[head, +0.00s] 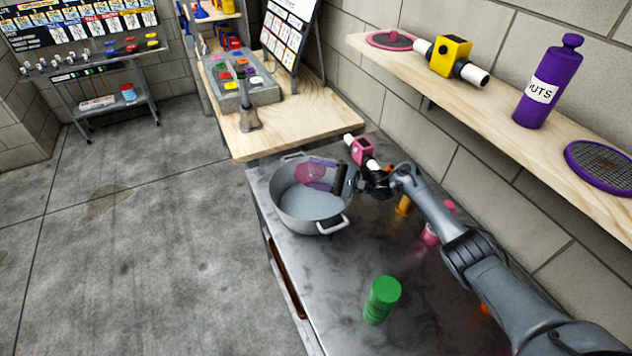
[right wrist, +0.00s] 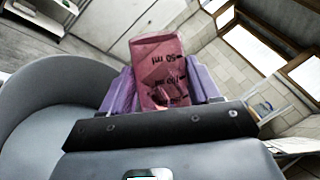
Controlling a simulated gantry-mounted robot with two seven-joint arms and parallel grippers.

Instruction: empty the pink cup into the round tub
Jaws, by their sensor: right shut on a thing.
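The round tub (head: 308,208) is a grey pot with two side handles, standing at the far end of the dark metal table. My right gripper (head: 322,176) reaches in from the right over it. Its purple fingers are shut on the translucent pink cup (head: 306,171). The cup is over the tub's opening, towards its far side, and looks tilted. In the right wrist view the cup (right wrist: 156,60) sits between the purple fingers, with ml marks on its side; the tub's grey wall (right wrist: 30,95) is at the left. I cannot make out the cup's contents. My left gripper is not in view.
A green jar (head: 382,300) stands at the table's front. A pink bottle (head: 432,235) stands beneath my right arm, and a pink device (head: 361,152) behind the gripper. The wall shelf (head: 500,95) holds a purple bottle (head: 547,85) and a yellow device (head: 450,56).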

